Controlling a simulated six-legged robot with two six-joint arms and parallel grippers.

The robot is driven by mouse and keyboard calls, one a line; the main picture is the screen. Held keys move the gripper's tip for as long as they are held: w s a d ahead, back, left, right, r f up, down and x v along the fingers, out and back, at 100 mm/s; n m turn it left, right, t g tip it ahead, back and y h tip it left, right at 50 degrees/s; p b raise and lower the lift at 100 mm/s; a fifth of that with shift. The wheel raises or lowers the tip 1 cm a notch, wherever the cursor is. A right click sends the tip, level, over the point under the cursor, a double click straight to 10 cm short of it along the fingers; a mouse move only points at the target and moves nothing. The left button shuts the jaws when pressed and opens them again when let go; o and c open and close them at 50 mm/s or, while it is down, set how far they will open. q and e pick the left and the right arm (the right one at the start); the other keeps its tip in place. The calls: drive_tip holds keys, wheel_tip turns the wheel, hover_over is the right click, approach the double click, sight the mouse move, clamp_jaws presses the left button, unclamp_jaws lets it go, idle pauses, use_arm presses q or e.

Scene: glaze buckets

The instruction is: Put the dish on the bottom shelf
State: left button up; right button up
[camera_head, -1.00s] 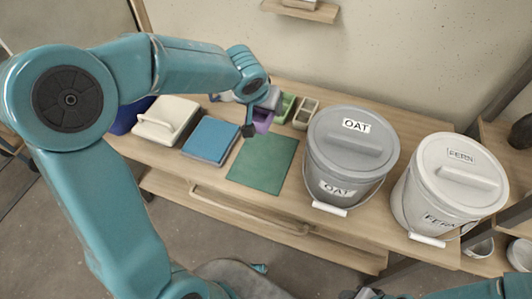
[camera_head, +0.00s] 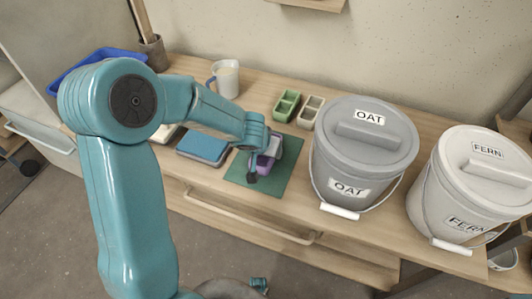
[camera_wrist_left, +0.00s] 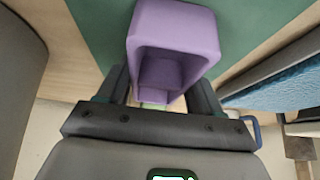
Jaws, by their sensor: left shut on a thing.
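A small purple rectangular dish (camera_head: 270,160) is in my left gripper (camera_head: 262,165), over the green mat on the bench. In the left wrist view, the purple dish (camera_wrist_left: 172,62) sits between the two dark fingers of the left gripper (camera_wrist_left: 160,92), its hollow facing the camera. The gripper is shut on it. In the head view the gripper partly hides the dish, and I cannot tell whether the dish touches the mat. My right gripper is not in view.
The green mat (camera_head: 250,186) lies bare around the gripper. A green dish (camera_head: 286,105) and beige dish (camera_head: 310,112) stand behind. The OAT bucket (camera_head: 362,150) and FERN bucket (camera_head: 470,190) stand right. A mug (camera_head: 228,80) is at the back.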

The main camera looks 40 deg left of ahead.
use_arm(q)
drive_tip(key=shift+s+r, duration=0.1)
drive_tip(key=shift+r, duration=0.1)
drive_tip(key=shift+f, duration=0.25)
drive_tip(key=o, duration=1.2)
drive_tip(key=shift+c, duration=0.2)
drive_tip(key=shift+o, duration=0.6)
drive_tip(key=shift+r, duration=0.1)
drive_tip(key=shift+r, duration=0.1)
